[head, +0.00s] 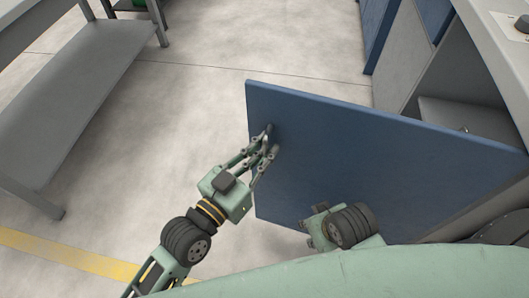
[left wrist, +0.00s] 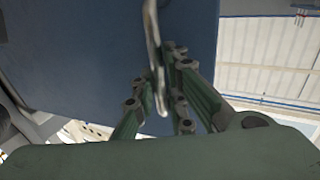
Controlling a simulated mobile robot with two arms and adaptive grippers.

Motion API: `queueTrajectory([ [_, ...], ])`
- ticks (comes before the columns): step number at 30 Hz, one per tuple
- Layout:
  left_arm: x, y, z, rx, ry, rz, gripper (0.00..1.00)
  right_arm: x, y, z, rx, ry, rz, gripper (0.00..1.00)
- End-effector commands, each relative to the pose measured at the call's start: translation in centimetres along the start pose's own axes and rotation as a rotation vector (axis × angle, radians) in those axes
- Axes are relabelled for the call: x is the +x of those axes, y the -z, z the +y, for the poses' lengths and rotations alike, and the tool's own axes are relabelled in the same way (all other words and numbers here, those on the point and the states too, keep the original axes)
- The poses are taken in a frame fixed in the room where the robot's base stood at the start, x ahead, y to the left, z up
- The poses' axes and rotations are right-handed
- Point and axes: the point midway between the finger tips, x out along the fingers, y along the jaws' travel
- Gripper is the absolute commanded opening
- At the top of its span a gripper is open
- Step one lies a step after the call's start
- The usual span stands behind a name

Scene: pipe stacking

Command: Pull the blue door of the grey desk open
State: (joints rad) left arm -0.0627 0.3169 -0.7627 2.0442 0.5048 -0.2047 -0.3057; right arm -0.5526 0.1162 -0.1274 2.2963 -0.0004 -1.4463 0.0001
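The blue door (head: 345,165) of the grey desk (head: 505,60) stands swung far out from the open cabinet. In the left wrist view the door (left wrist: 75,50) fills much of the upper left. Its metal handle (left wrist: 152,35) runs down between the fingers of my left gripper (left wrist: 160,90). In the head view my left gripper (head: 268,143) is at the door's left part, its fingers closed around the handle, which they mostly cover. My right gripper (head: 318,226) is low in front of the door; its fingers cannot be made out.
The open cabinet shows a grey inner shelf (head: 460,115) at the right. A grey metal table with a lower shelf (head: 75,100) stands at the left. Another blue panel (head: 377,30) is at the back. Open floor (head: 220,70) lies left of the door.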

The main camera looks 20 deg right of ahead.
Motion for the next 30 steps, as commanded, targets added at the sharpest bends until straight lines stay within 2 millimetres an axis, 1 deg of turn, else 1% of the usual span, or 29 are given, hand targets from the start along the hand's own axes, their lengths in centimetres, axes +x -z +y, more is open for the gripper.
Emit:
queueTrajectory([
  [1,0.1,0.6,-0.1,0.003,0.002,0.013,0.17,-0.1,0.0,0.0,0.000,0.000,0.000,0.29],
  [5,0.0,0.5,-0.1,0.005,0.002,0.010,0.28,-0.1,0.0,0.0,0.000,0.000,-0.001,0.29],
  [15,-0.1,-0.1,0.0,0.006,0.001,-0.001,0.29,-0.1,0.1,-0.1,0.000,0.001,0.002,0.29],
  [18,-0.5,-0.2,0.0,0.006,0.001,-0.004,0.29,-0.1,0.1,-0.1,-0.001,0.002,0.004,0.29],
  [20,-1.2,-0.3,0.0,0.007,0.001,-0.005,0.29,-0.1,0.1,-0.1,-0.001,0.002,0.003,0.29],
  [23,-2.9,-0.3,0.0,0.008,0.000,-0.007,0.29,-0.1,0.1,-0.1,0.000,0.002,0.003,0.29],
  [30,-8.1,-0.3,0.0,0.008,0.000,-0.006,0.29,-0.1,0.1,0.0,0.000,0.001,0.001,0.29],
])
